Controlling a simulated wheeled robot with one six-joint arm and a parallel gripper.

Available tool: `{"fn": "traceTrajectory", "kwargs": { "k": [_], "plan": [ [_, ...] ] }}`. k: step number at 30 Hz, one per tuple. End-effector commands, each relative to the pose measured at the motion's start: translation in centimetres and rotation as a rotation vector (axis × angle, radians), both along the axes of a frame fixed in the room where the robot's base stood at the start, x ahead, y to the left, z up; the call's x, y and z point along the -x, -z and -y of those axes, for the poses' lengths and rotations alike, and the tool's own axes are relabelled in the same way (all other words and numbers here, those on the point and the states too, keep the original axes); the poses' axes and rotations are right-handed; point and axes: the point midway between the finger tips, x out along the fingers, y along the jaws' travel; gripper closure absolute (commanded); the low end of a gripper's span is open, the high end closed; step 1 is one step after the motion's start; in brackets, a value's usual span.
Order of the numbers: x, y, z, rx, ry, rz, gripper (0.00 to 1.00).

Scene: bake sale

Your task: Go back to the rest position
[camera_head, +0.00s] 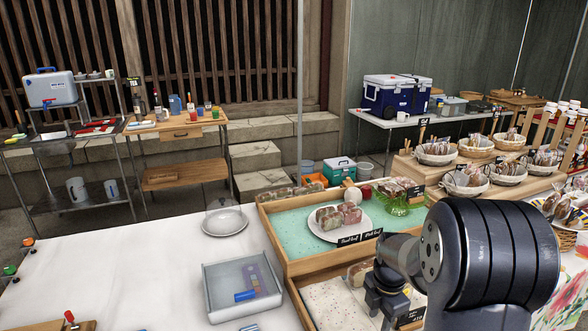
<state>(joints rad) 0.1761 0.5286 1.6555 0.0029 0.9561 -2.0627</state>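My arm comes in from the lower right, with a large dark ribbed joint in front of the camera. My gripper (387,301) hangs below the grey wrist and points down over the lower wooden tray (303,287). Its fingertips are small and partly lost against the dark parts, so I cannot tell whether they are open or shut. I see nothing clearly held in it. A wrapped loaf lies in the lower tray just behind the gripper.
A wooden tray with a green lining (290,232) holds a plate of loaves (338,216). A grey bin (242,287) with a blue item and a domed plate (226,218) stand left on the white table (130,270). Baskets of wrapped goods (436,155) stand right. The table's left middle is clear.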

Motion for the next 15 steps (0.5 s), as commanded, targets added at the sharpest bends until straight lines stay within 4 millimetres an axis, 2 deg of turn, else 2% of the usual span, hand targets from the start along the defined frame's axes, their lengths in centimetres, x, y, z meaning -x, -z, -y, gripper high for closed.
{"fn": "traceTrajectory", "kwargs": {
  "k": [3, 9, 14, 15],
  "plan": [
    [0.1, 2.6, 0.0, -0.001, 0.0, -0.004, 0.64],
    [0.0, 6.1, 0.0, -0.001, 0.0, -0.003, 0.64],
    [0.0, 7.5, 0.0, 0.0, 0.0, 0.0, 0.64],
    [0.0, 6.7, 0.0, 0.001, 0.0, 0.001, 0.64]
  ]
}}
